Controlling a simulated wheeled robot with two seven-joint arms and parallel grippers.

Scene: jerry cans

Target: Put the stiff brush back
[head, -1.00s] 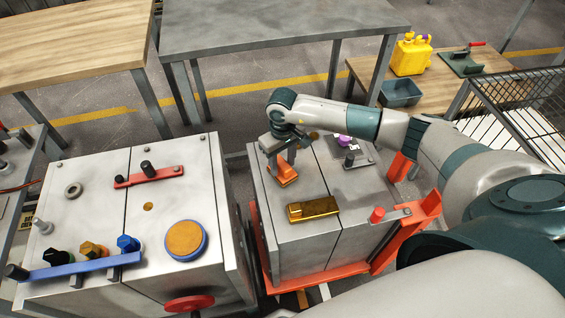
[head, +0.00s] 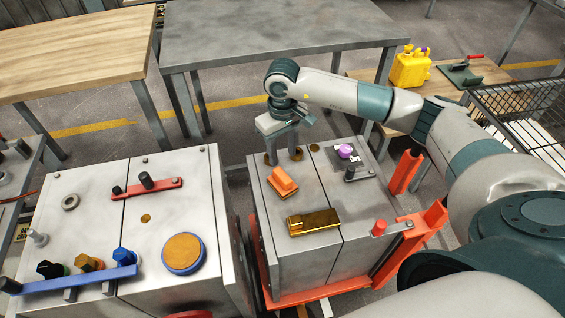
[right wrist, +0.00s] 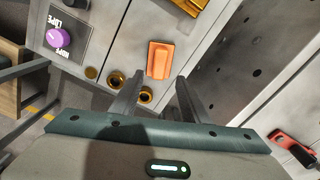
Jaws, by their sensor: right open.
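An orange block with a raised grip (head: 283,182) lies on the top of the right grey metal cabinet (head: 310,250). It looks like the stiff brush, but no bristles show. It also shows in the right wrist view (right wrist: 159,60), ahead of the fingers. My right gripper (head: 283,158) is open and empty. Its two fingers point down just behind the block, apart from it, near two brass-rimmed holes. In the right wrist view my gripper (right wrist: 158,82) has a clear gap between its fingers. My left gripper is out of view.
A brass bar (head: 314,222) lies in front of the block. A purple knob (head: 346,151) and an orange-red bracket (head: 405,172) are to the right. The left cabinet (head: 150,235) carries knobs. A yellow jerry can (head: 411,69) stands on a wooden bench. The grey table (head: 275,35) is bare.

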